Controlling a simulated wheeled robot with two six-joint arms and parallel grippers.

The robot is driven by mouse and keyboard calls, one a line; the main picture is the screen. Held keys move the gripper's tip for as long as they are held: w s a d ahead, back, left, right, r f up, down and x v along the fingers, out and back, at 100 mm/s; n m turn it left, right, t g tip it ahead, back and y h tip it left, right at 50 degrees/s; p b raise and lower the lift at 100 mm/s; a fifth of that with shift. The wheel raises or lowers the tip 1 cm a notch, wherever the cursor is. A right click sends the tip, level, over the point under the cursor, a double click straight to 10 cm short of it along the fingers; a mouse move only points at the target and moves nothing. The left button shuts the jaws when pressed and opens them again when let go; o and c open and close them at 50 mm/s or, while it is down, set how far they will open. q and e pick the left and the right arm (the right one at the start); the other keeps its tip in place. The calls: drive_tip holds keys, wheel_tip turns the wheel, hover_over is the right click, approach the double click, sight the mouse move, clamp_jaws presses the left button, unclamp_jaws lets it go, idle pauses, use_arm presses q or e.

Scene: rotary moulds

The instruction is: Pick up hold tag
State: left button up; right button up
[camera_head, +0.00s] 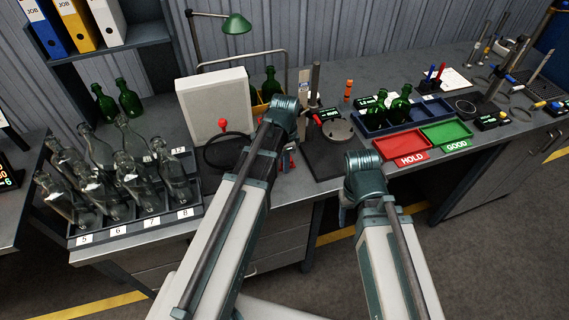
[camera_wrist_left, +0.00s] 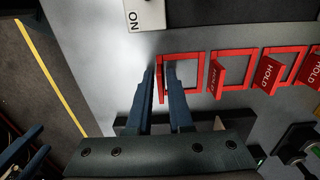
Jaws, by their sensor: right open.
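Red HOLD tags stand in a row in the left wrist view, each at a square red frame; two are the tag (camera_wrist_left: 217,78) and the tag (camera_wrist_left: 268,74). The leftmost tag (camera_wrist_left: 160,84) is seen nearly edge-on. My left gripper (camera_wrist_left: 159,68) has its two fingers apart, one on each side of this leftmost tag. Contact with it cannot be told. In the head view my left wrist hides most of the tags; a little red (camera_head: 292,161) shows beside it. My right gripper (camera_head: 346,212) is over the front edge of the bench, its fingers mostly hidden.
A rack of clear bottles (camera_head: 190,213) stands on the left, by a white panel (camera_head: 214,104). Right of my left arm are a round plate fixture (camera_head: 338,131), the red HOLD tray (camera_head: 401,145) and the green GOOD tray (camera_head: 446,132). Green bottles (camera_head: 399,106) stand behind them.

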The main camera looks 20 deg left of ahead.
use_arm(q)
clamp_jaws()
drive_tip(key=shift+r, duration=0.15)
use_arm(e)
drive_tip(key=shift+r, duration=0.1)
use_arm(q)
wheel_tip(320, 180, up, 10)
drive_tip(key=p, duration=1)
wheel_tip(320, 180, down, 4)
drive_tip(key=b, duration=0.3)
drive_tip(key=shift+b, duration=0.4)
use_arm(e)
wheel_tip(320, 180, up, 6)
drive_tip(key=shift+f, duration=0.1)
drive_tip(key=shift+r, duration=0.2)
drive_tip(key=shift+c, duration=0.6)
use_arm(q)
drive_tip(key=shift+d+r, duration=0.1)
drive_tip(key=shift+r, duration=0.05)
use_arm(e)
drive_tip(key=shift+d+r, duration=0.1)
